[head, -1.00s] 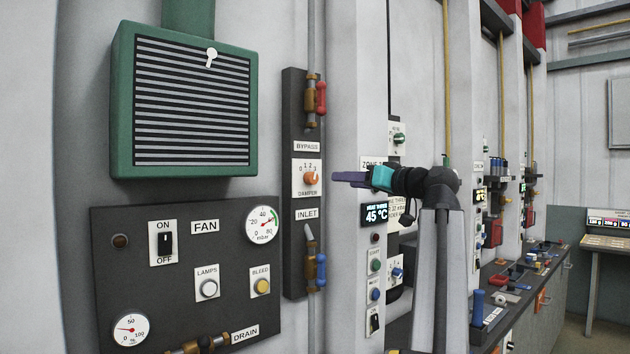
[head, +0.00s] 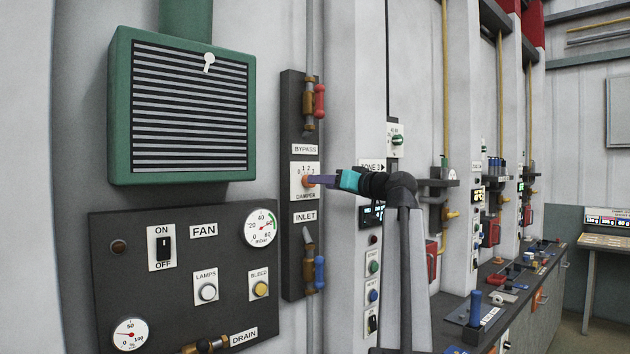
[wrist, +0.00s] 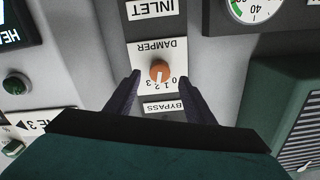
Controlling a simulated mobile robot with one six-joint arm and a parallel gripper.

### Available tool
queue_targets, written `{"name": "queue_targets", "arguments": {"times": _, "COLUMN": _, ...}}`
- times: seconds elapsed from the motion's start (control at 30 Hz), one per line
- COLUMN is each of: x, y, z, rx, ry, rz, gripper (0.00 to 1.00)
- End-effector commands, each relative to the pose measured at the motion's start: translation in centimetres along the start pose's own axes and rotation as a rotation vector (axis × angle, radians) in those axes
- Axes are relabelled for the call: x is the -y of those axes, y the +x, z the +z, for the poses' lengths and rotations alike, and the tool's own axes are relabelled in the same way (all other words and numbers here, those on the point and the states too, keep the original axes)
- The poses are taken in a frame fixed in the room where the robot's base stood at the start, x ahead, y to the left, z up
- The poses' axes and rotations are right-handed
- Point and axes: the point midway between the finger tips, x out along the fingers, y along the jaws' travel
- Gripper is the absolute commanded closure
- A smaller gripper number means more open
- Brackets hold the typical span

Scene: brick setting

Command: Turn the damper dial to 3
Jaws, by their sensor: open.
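The damper dial is an orange knob (head: 306,182) on a white plate marked 0 to 3, between the BYPASS and INLET labels. In the wrist view, which is upside down, the orange knob (wrist: 159,71) shows clearly with a pale pointer line towards the middle of the scale, around 1 to 2; the exact number is hard to tell. My gripper (wrist: 160,76) is open, with one dark finger on each side of the knob. Contact cannot be told. In the head view my gripper (head: 314,181) reaches the plate from the right and partly hides the knob.
A red-handled valve (head: 315,102) is above the dial and a blue-handled valve (head: 315,268) below it. The fan panel (head: 130,280) and green louvred box (head: 118,110) are to the left. A wall pillar (head: 342,130) stands just right.

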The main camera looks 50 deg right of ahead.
Motion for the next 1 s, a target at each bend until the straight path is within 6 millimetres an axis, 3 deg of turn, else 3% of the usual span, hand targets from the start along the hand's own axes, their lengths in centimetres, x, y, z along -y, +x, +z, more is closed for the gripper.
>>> {"name": "queue_targets", "arguments": {"times": 0.3, "x": 0.0, "y": 3.9, "z": -0.2, "rx": 0.0, "ry": 0.0, "rz": 0.0, "gripper": 0.51}}
{"name": "queue_targets", "arguments": {"times": 0.77, "x": -0.1, "y": 4.8, "z": 0.0, "rx": 0.0, "ry": 0.0, "rz": 0.001, "gripper": 0.51}}
{"name": "queue_targets", "arguments": {"times": 1.0, "x": -0.1, "y": 4.7, "z": 0.0, "rx": 0.0, "ry": 0.0, "rz": 0.001, "gripper": 0.9}}
